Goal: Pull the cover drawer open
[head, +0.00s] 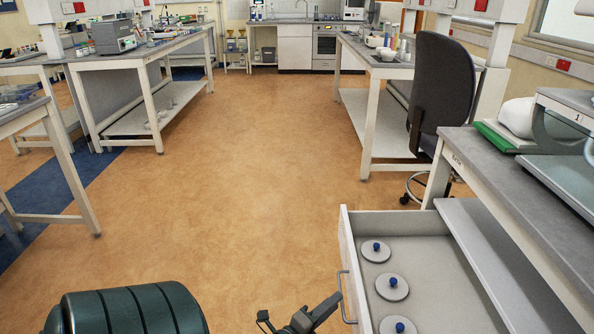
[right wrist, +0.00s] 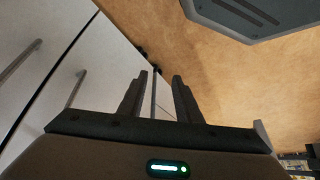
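The cover drawer (head: 432,265) stands pulled out at the lower right in the head view, under the right-hand bench. Round grey lids with blue knobs (head: 393,287) lie in it. Its bar handle (head: 346,297) is on its left-facing front.
White fronts with bar handles (right wrist: 76,88) fill the left of the right wrist view. A grey bench (head: 520,185) with a balance is above the drawer, and a dark chair (head: 442,90) stands behind it. The orange floor (head: 220,190) is clear in the middle.

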